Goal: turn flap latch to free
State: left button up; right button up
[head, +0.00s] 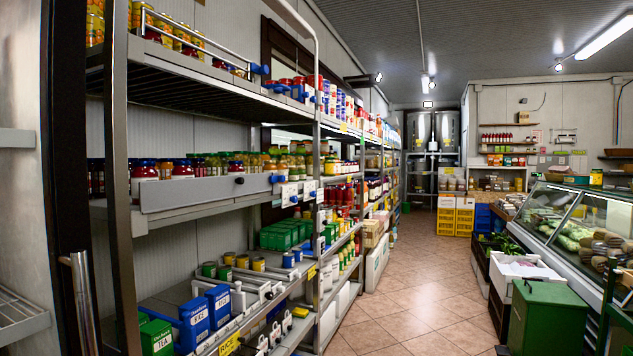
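A grey flap-like panel (195,193) runs along the front of the middle shelf at the left, below rows of jars. A small dark knob (239,180) sits on its face near the right end; it may be the latch, but its turn position is too small to tell. A blue knob (278,178) is just right of the panel, near the shelf post. Neither of my grippers is in view.
The shelving's lower deck (172,295) holds blue and green boxes and small cans. The tiled aisle (405,280) is clear. A green bin (547,318) and a glass display counter (580,215) stand on the right. Yellow crates (455,218) are at the back.

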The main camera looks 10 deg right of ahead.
aim_at(277, 178)
jog(key=z, duration=0.55)
jog(key=i, duration=0.95)
jog(key=z, duration=0.65)
jog(key=i, duration=0.9)
jog(key=u, duration=0.75)
jog(key=i, duration=0.9)
jog(key=u, duration=0.6)
